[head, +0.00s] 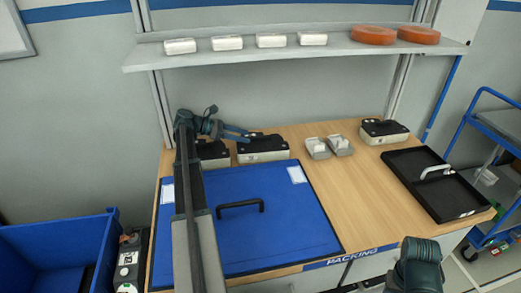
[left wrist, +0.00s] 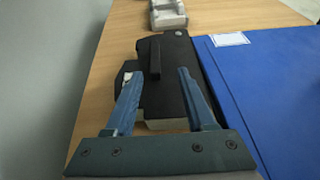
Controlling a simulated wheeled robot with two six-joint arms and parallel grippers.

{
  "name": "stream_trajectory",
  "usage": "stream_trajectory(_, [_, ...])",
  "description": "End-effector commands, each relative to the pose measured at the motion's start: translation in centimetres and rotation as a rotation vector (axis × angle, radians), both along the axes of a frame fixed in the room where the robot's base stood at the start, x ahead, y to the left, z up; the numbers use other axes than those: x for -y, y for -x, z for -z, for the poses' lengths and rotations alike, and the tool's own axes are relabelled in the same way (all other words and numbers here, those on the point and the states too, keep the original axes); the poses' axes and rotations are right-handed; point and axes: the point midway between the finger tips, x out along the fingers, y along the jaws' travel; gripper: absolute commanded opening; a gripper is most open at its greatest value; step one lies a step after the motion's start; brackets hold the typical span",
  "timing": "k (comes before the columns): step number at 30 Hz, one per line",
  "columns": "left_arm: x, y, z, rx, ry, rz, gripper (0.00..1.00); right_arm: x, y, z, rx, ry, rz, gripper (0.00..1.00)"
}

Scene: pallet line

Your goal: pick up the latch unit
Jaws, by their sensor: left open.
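Black-topped units with pale bases stand along the back of the wooden table; I take the latch unit to be one of these, but cannot tell which by name. One unit (head: 264,149) is right by my left gripper (head: 238,133). In the left wrist view, a black-topped unit (left wrist: 165,85) with a raised black bar lies ahead of and between the spread fingers of my left gripper (left wrist: 157,90). The fingers are open and empty; contact cannot be told. A second unit (head: 213,154) is partly hidden by my left arm. A third unit (head: 383,131) stands farther right.
A blue panel (head: 270,220) with a black handle covers the front left of the table. Two small pale parts (head: 318,148) stand mid-table. A black tray (head: 455,200) is at the right. A shelf (head: 340,48) hangs above. Bare wood lies right of centre.

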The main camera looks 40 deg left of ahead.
Motion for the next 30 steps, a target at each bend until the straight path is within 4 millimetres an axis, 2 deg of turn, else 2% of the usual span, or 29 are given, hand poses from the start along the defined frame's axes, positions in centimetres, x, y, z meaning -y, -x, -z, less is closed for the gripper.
stream_trajectory(7, [0.3, -0.6, 0.2, 0.001, -0.001, 0.000, 0.55, 0.0, 0.0, 0.2, 0.000, 0.000, 0.000, 0.50])
stream_trajectory(17, [2.7, -4.0, 1.5, 0.000, 0.000, 0.001, 0.55, 0.0, 0.0, 1.5, 0.000, 0.000, 0.000, 0.50])
stream_trajectory(24, [2.8, -4.2, 1.4, 0.000, 0.000, -0.001, 0.55, 0.0, 0.0, 1.4, 0.000, 0.000, 0.000, 0.50])
stream_trajectory(26, [2.8, -4.2, 1.4, 0.000, 0.000, -0.001, 0.46, 0.0, 0.0, 1.4, 0.000, 0.000, 0.000, 0.50])
stream_trajectory(30, [2.8, -4.2, 1.5, 0.000, 0.000, -0.001, 0.21, 0.0, 0.0, 1.4, 0.000, 0.000, 0.000, 0.50])
